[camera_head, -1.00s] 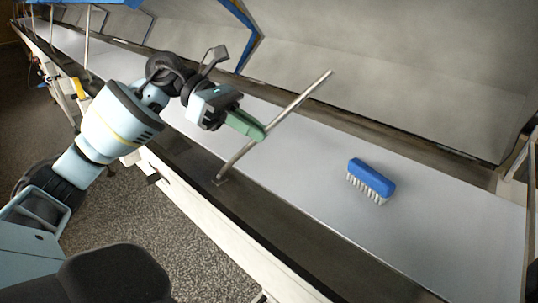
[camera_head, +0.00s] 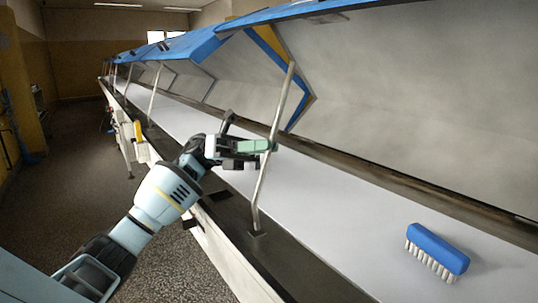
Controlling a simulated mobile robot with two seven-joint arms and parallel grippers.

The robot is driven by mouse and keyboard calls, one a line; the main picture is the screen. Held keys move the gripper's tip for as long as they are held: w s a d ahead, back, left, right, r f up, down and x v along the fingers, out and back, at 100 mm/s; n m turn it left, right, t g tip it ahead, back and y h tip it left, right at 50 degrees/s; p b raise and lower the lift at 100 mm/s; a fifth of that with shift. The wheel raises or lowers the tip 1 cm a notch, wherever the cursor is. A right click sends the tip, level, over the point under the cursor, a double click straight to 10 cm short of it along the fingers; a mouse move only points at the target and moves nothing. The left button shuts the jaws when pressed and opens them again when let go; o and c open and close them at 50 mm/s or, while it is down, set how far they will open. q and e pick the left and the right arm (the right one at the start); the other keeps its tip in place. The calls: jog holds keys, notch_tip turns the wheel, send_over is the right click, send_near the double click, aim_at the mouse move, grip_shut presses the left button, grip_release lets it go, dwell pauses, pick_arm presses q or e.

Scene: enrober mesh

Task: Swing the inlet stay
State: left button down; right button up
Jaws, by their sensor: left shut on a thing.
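The inlet stay (camera_head: 262,190) is a thin metal rod in the head view. Its foot sits in a small bracket on the near rail of the belt, and it stands up with a slight lean to the right. Its top end shows in front of the open hood (camera_head: 400,100), near a blue and orange edge; I cannot tell whether it touches the hood. My left gripper (camera_head: 268,146) is shut on the stay around the middle of its length, with its greenish fingers across the rod. My right gripper is not in view.
A blue brush (camera_head: 438,250) with white bristles lies on the pale belt (camera_head: 330,215) at the lower right. More thin stays (camera_head: 155,92) stand along the line further back. The floor (camera_head: 75,160) left of the machine looks clear.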

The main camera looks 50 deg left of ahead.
pick_arm(q)
jog(key=shift+a, duration=0.1)
dwell(0.3)
jog(key=c, duration=1.5)
grip_release()
jog(key=shift+a, duration=0.1)
jog(key=shift+b+v, duration=0.7)
jog(key=shift+v, duration=3.2)
jog(key=shift+f, duration=0.15)
